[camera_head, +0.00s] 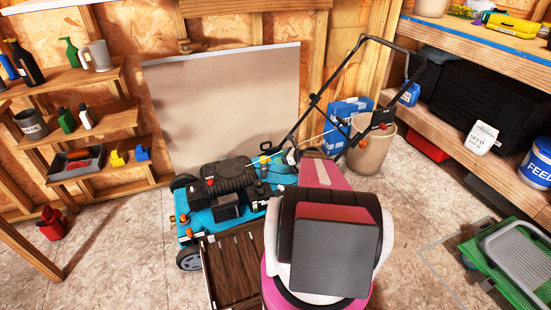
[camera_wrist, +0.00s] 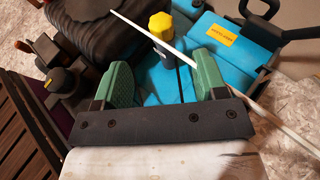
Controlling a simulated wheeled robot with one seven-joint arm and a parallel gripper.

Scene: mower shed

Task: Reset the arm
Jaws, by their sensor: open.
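My gripper (camera_wrist: 159,62) shows in the wrist view with its two green fingers spread apart, above the blue mower deck. In the head view my pink, black and white arm hides it. The blue lawn mower (camera_head: 205,217) stands on the floor left of my arm, its black handle rising to the right. It also fills much of the wrist view (camera_wrist: 222,42). A dark part with a yellow cap (camera_wrist: 160,22) stands on the deck beyond the gap between the fingers. I see nothing clearly held; the cap stands past the fingertips.
A dark slatted wooden crate (camera_head: 232,262) sits close beside my arm. A beige bucket (camera_head: 371,150) stands behind, shelves (camera_head: 75,82) left, a workbench (camera_head: 480,45) right.

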